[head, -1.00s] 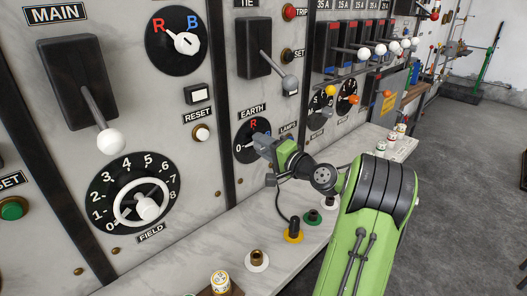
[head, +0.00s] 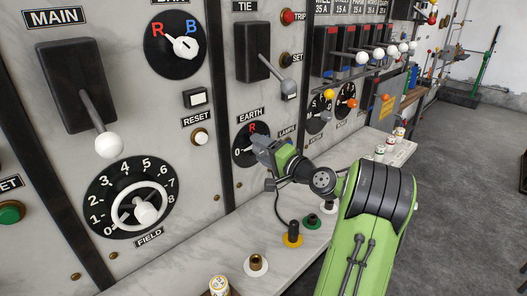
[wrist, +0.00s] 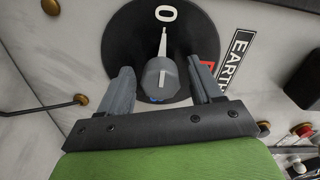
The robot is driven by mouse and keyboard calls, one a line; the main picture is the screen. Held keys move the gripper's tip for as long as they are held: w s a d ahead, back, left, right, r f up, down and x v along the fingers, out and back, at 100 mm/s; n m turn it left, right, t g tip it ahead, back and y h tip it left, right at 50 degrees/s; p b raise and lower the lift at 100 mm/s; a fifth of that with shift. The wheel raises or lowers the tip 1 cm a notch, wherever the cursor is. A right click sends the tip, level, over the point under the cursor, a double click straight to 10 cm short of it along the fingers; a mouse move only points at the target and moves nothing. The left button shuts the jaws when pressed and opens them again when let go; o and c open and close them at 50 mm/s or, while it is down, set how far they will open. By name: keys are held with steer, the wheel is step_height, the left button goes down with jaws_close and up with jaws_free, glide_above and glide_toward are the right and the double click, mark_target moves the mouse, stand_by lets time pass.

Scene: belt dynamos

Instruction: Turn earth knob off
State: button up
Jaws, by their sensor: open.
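The earth knob (wrist: 160,80) is a grey knob with a white pointer on a round black dial (wrist: 125,38). In the wrist view the pointer is aimed at the 0 mark. My gripper (wrist: 160,68) is open, with one finger on each side of the knob and gaps between the fingers and the knob. In the head view the black earth dial (head: 240,136) has 0 at its left and a red R at its top. My gripper (head: 260,145) is in front of that dial and hides the knob and part of the dial.
The white panel holds the MAIN lever (head: 97,115), the FIELD wheel (head: 146,208), the red and blue R/B dial (head: 167,62) and the TIE lever (head: 270,65). A ledge (head: 210,262) with several terminals runs below. Open floor lies to the right.

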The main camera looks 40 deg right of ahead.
steer(key=s, duration=1.5)
steer(key=shift+s+d+p, duration=0.2)
steer(key=shift+s+p, duration=0.1)
steer(key=shift+s, duration=0.1)
